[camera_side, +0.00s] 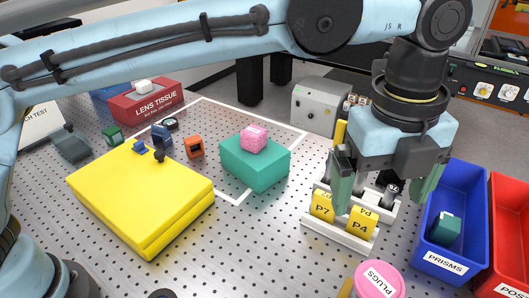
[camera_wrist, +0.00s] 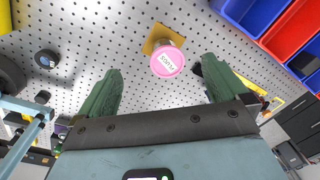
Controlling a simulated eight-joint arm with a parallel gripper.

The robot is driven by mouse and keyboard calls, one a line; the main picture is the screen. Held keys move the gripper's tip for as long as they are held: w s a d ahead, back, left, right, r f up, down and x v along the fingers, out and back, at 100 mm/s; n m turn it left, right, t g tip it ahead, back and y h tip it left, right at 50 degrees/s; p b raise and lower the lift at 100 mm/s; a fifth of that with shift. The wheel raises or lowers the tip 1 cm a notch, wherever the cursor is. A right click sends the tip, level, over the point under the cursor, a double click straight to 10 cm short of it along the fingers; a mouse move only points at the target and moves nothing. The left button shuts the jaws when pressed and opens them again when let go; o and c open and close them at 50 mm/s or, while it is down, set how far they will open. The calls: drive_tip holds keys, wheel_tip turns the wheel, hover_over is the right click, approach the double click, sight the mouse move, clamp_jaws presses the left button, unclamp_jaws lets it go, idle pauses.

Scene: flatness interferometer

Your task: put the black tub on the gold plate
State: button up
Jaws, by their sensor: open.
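A dark round object, probably the black tub (camera_wrist: 46,59), lies at the left in the wrist view. Its top edge shows at the bottom of the side view (camera_side: 160,294). The gold plate (camera_wrist: 153,38) is on the perforated table at the top middle of the wrist view; only a sliver shows in the side view (camera_side: 345,289). A pink-lidded tub marked PLUGS (camera_wrist: 167,61) appears to stand on the plate, covering part of it. My gripper (camera_wrist: 160,90) is open and empty, with green fingers apart, above the P7 and P4 block rack in the side view.
The rack holds yellow blocks (camera_side: 362,224). A blue PRISMS bin (camera_side: 447,263) and a red bin (camera_side: 508,235) stand at the right. A yellow case (camera_side: 140,195) and a teal block (camera_side: 254,163) stand to the left.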

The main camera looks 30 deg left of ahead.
drive_tip(key=w+a+n+t+h, duration=0.1)
drive_tip(key=w+a+n+t, duration=0.2)
drive_tip(key=a+n, duration=1.55)
drive_tip(key=s+a+f+n+t, duration=0.1)
drive_tip(key=s+a+f+n, duration=0.1)
drive_tip(key=a, duration=0.4)
drive_tip(key=s+a+f+n+t+y, duration=0.1)
drive_tip(key=s+a+f+n, duration=0.2)
drive_tip(key=a, duration=0.4)
drive_tip(key=s+a+f+n+t, duration=0.1)
drive_tip(key=s+a+f+n, duration=0.1)
drive_tip(key=a, duration=0.5)
drive_tip(key=f+n, duration=0.1)
drive_tip(key=n, duration=0.1)
drive_tip(key=shift+s+n+t+y, duration=0.3)
drive_tip(key=shift+s+n, duration=0.05)
